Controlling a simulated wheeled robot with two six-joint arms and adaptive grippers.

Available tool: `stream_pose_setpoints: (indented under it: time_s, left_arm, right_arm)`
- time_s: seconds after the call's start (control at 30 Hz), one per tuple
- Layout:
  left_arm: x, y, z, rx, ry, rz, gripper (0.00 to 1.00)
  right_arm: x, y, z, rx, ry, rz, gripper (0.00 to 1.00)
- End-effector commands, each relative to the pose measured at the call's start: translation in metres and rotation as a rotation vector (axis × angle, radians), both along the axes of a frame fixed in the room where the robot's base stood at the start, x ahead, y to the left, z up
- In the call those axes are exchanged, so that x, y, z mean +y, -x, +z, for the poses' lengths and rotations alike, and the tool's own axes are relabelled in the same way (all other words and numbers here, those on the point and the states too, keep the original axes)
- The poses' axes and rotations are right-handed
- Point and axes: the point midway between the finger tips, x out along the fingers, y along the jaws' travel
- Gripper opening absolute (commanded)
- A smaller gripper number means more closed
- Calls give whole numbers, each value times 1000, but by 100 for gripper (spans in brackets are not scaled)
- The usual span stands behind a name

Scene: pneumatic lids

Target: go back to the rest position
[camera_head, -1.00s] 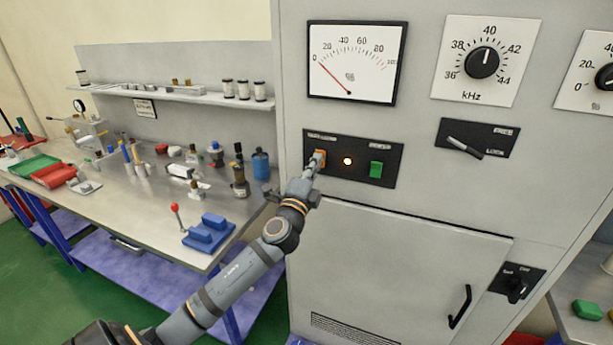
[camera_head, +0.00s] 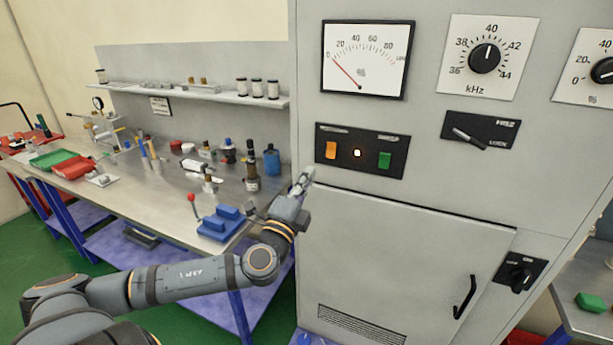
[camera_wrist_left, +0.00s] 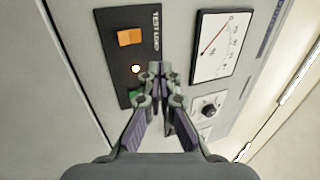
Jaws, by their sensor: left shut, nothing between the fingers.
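My left gripper (camera_head: 303,180) is shut and empty in the head view, just left of and below the black switch panel (camera_head: 345,172) on the grey cabinet (camera_head: 400,240). It is apart from the orange button (camera_head: 331,150). A small lamp (camera_head: 357,153) glows between the orange button and the green button (camera_head: 384,160). In the left wrist view the closed fingers (camera_wrist_left: 155,70) point at the cabinet face, with the orange button (camera_wrist_left: 129,37) ahead and the green button partly hidden by the fingers. My right gripper is not in view.
A steel workbench (camera_head: 130,205) with bottles, red and green trays and a blue block with a red-knobbed lever (camera_head: 192,198) stands to the left. The cabinet carries a meter (camera_head: 366,60), dials, a switch lever and a door handle (camera_head: 464,297).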

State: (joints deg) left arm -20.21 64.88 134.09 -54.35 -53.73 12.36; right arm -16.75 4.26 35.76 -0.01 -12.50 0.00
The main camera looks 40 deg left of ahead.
Motion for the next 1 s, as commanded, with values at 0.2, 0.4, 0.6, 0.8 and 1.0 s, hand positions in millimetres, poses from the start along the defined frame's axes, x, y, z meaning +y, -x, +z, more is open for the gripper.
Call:
stream_pose_setpoints:
  time_s: [0.2, 0.4, 0.6, 0.8, 1.0]
  left_arm:
    - [0, 2, 0, -1, 2, -1, 0]
    - [0, 1, 0, -1, 2, -1, 0]
    - [2, 0, -2, 3, 3, 3, 0]
    - [64, -18, -76, 148, 92, 120, 0]
    - [152, -9, -233, 410, 311, 294, 0]
  right_arm:
    - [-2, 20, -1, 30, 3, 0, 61]
    - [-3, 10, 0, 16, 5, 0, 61]
    - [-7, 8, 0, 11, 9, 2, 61]
    - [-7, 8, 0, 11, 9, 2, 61]
    - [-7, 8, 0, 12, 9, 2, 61]
